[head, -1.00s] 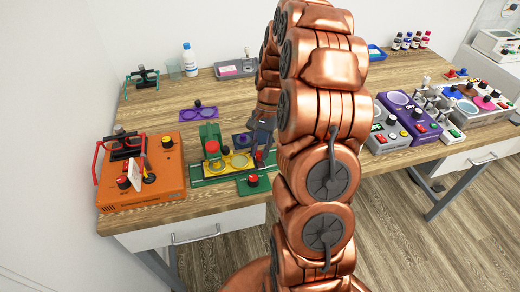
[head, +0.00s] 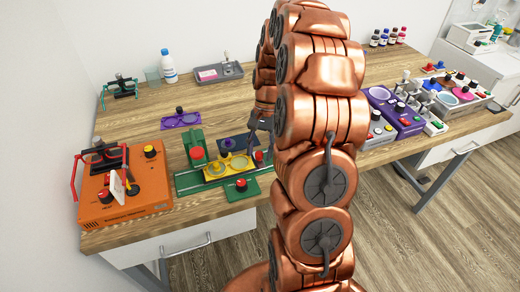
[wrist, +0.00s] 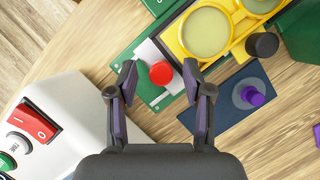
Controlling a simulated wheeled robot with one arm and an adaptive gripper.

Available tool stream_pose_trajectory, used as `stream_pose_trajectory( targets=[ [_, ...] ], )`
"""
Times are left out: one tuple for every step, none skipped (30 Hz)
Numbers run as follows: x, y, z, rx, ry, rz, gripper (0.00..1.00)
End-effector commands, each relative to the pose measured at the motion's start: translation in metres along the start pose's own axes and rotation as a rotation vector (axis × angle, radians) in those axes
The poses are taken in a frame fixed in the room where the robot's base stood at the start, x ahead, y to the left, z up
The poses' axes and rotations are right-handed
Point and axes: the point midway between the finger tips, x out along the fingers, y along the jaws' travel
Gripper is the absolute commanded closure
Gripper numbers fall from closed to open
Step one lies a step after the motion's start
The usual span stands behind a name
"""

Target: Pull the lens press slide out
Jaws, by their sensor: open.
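The slide also shows at the top of the wrist view (wrist: 181,51). At its end a red knob (wrist: 161,72) sits on a pale strip; it also shows in the head view (head: 258,156). My gripper (wrist: 160,78) is open, its fingertips on either side of the red knob in the wrist view. I cannot tell the height gap. My arm partly hides the gripper (head: 262,130) in the head view.
A blue plate with a purple knob (wrist: 254,97) lies beside the slide. A white box with a red switch (wrist: 34,122) is close left in the wrist view. An orange box (head: 130,195) stands left of the press; several devices (head: 405,115) are at right.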

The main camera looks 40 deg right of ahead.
Motion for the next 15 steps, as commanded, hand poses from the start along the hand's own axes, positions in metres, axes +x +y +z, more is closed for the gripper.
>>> stream_pose_trajectory(
  targets=[
    [0.0,0.0,0.0,0.0,0.0,0.0,0.5],
    [0.0,0.0,0.0,0.0,0.0,0.0,0.5],
    [0.0,0.0,0.0,0.0,0.0,0.0,0.5],
    [-0.001,0.0,0.0,0.0,0.001,0.0,0.5],
    [-0.002,0.0,0.0,0.0,0.001,-0.001,0.5],
    [-0.004,0.0,-0.001,0.0,0.002,-0.001,0.5],
    [-0.006,-0.001,-0.001,0.0,0.003,-0.002,0.5],
    [-0.009,-0.001,-0.001,0.0,0.004,-0.002,0.5],
    [-0.013,-0.001,-0.002,0.0,0.005,-0.002,0.5],
    [-0.017,-0.001,-0.002,0.0,0.005,-0.002,0.5],
    [-0.021,-0.001,-0.001,0.0,0.005,-0.002,0.5],
    [-0.028,-0.001,-0.001,0.0,0.005,-0.003,0.5],
    [-0.033,-0.001,-0.001,0.0,0.006,-0.003,0.5],
    [-0.037,-0.001,-0.002,0.0,0.006,-0.003,0.5],
    [-0.043,-0.001,-0.001,0.0,0.004,-0.002,0.5]
  ],
)
